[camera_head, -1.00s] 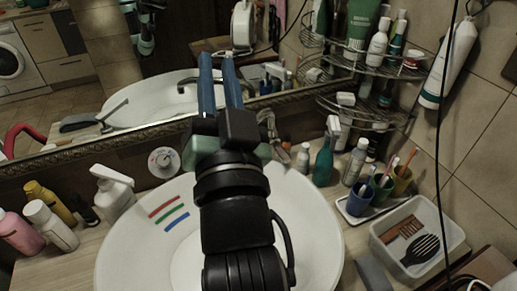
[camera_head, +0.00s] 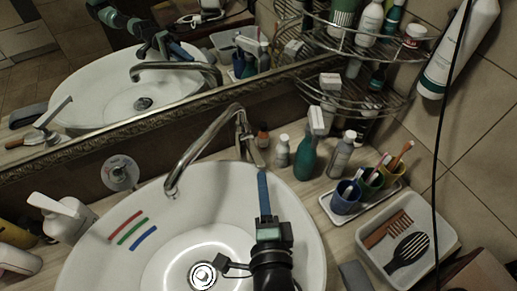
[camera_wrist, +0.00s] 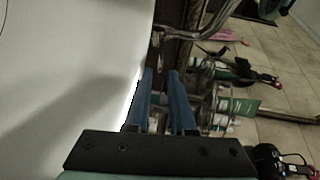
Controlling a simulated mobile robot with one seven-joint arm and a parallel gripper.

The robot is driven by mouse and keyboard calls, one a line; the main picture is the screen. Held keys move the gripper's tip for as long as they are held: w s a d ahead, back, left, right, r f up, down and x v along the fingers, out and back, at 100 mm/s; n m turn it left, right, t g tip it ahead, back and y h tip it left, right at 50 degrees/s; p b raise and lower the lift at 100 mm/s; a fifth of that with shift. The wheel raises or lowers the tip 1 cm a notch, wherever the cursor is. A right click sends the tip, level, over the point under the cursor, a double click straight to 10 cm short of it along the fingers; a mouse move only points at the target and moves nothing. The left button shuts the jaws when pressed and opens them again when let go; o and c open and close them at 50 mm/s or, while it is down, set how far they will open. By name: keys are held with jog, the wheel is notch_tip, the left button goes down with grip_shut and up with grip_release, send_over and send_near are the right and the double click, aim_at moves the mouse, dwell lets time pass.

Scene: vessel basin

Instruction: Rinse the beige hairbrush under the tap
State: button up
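I see no beige hairbrush in either view. A dark oval hairbrush (camera_head: 409,248) lies beside a brown comb in the white tray at the right of the head view. The curved metal tap (camera_head: 207,143) reaches over the white basin (camera_head: 100,262) from its back edge. My gripper (camera_head: 262,175) is over the right part of the basin, right of the tap spout, its blue fingers seen edge-on. In the wrist view, the two fingers (camera_wrist: 161,75) stand apart with nothing held between them. The gripper is open and empty. No water stream shows from the tap.
The white tray (camera_head: 447,240) stands right of the basin. Cups with toothbrushes (camera_head: 346,199) and several bottles (camera_head: 304,158) crowd the back right, below a wire shelf (camera_head: 355,98). A white pump bottle (camera_head: 65,217) stands left. The mirror borders the back.

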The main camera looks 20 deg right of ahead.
aim_at(258, 151)
jog(key=p+x, duration=0.1)
jog(key=x, duration=0.9)
jog(key=shift+r, duration=0.1)
grip_shut()
dwell(1.2)
